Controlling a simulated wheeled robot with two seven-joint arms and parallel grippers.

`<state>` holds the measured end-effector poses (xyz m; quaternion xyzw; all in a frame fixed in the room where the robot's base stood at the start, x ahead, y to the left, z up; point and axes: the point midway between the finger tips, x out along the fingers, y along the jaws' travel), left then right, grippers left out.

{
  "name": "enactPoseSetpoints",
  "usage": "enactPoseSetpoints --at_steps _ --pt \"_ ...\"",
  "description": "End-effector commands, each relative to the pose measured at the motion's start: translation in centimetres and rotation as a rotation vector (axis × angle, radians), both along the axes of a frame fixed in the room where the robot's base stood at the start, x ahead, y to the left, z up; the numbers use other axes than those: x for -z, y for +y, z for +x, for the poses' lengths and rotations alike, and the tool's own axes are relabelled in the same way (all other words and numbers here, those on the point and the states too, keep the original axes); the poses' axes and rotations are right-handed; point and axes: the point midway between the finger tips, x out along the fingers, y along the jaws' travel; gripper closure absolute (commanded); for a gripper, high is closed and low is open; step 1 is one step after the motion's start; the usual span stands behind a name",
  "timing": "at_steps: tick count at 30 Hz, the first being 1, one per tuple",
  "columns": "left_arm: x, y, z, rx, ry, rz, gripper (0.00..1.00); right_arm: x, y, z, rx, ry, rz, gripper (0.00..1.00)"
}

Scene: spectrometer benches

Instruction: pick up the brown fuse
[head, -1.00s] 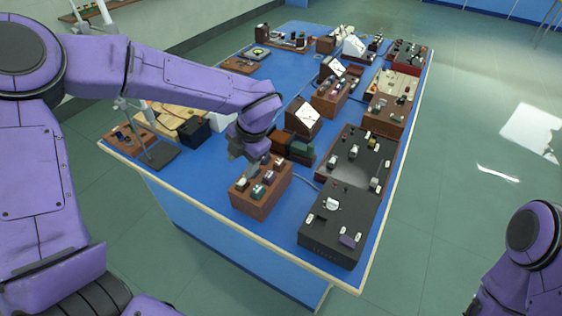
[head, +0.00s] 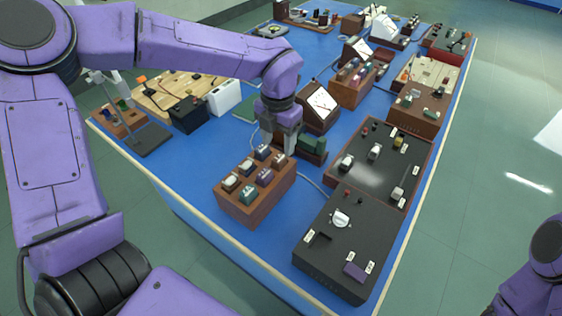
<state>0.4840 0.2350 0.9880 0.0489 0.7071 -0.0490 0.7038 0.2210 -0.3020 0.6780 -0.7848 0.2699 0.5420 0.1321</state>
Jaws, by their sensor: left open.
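A wooden fuse block (head: 245,213) stands near the front of the blue bench with several small coloured fuses in two rows on top. The fuse that looks brown (head: 279,160) sits at the block's back right corner; it is small and partly close under my gripper. A purple fuse (head: 265,177) and a green fuse (head: 248,195) share its row. My left gripper (head: 281,148) is open and points down just above and behind the brown fuse. Whether the fingers straddle it or touch it I cannot tell. My right gripper is out of view.
Black instrument panels (head: 335,245) stand right of the block. A green block (head: 312,144) and a slanted meter (head: 318,106) are close behind the gripper. A black box (head: 188,117) stands to the left. Bare blue bench top lies left of the fuse block.

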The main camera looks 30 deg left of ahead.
Motion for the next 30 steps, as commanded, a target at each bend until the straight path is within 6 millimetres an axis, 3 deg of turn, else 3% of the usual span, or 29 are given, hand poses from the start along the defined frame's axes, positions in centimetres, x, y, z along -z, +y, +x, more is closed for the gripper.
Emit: enactPoseSetpoints --at_steps 12,20,25,30 --pt "6.0 -0.1 0.6 0.000 0.002 0.001 0.43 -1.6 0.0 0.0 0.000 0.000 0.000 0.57" --pt "6.5 -0.1 0.6 0.000 -0.001 0.000 0.43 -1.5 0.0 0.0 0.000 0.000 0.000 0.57" --pt "6.5 -0.1 0.6 0.000 -0.001 0.000 0.98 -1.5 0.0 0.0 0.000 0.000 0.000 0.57" --pt "6.5 -0.1 0.6 0.000 -0.001 0.000 1.00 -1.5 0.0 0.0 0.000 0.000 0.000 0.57"
